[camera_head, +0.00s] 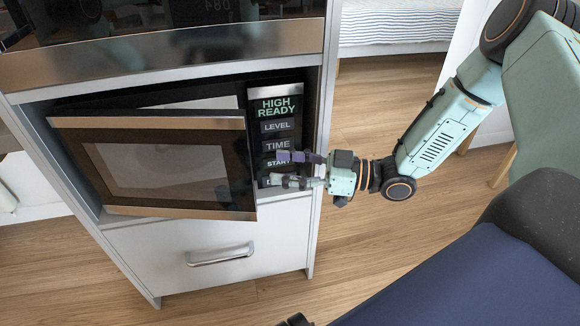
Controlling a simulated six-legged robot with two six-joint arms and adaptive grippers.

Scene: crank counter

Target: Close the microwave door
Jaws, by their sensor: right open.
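The microwave (311,95) is built into a white cabinet. Its door (150,123), with a dark frame, metal strips at top and bottom and a grey window, stands ajar. A gap shows above the door, and its right edge juts out in front of the body. The control panel (276,126) is at the right, with HIGH READY, LEVEL, TIME and START labels. My right gripper (277,169) is open and empty, its fingers pointing left in front of the panel's lower part, just right of the door's edge. I cannot tell whether it touches anything.
A white drawer (215,272) with a metal handle (220,254) is below the microwave. Another appliance with a metal strip (170,50) is above it. Wooden floor (375,125) lies open to the right of the cabinet, and a striped bed (400,25) stands behind.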

